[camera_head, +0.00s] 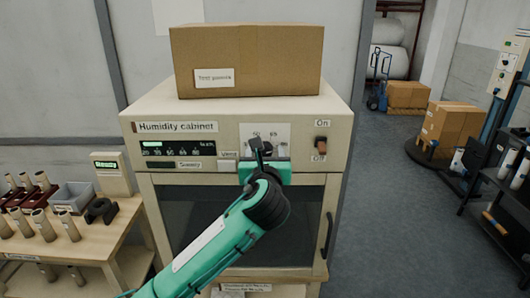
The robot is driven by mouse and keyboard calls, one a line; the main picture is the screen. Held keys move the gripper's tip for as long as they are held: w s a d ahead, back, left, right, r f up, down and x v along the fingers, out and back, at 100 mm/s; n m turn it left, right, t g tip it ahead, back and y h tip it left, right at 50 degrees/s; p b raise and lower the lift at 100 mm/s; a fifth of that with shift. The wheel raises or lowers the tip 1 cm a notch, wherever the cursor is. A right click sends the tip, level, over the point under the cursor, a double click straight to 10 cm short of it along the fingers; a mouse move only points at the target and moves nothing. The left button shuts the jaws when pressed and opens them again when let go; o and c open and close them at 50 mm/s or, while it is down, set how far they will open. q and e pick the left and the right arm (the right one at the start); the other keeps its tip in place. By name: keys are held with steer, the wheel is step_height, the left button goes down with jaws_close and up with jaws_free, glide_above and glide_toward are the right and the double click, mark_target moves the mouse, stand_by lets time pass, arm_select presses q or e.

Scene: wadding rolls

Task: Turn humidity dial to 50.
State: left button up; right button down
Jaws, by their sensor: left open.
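The cream humidity cabinet (180,107) stands straight ahead with its control panel facing me. A pale dial plate (281,128) with small printed numbers sits right of the panel's middle. My left gripper (259,150) is in front of this plate, its dark fingers pointing at it. The gripper is open. It covers the dial, so I cannot see the knob's setting or whether the fingers touch it. A green-lit display (152,144) with a row of scale numbers is on the panel's left. My right gripper is out of view.
An on/off switch (321,145) is right of the dial. A cardboard box (280,55) rests on the cabinet top. A wooden table (95,246) with rolls and a grey bin (72,197) stands left. A dark shelf (497,170) is at right, with open floor between.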

arm_select(q)
steer(key=c, duration=1)
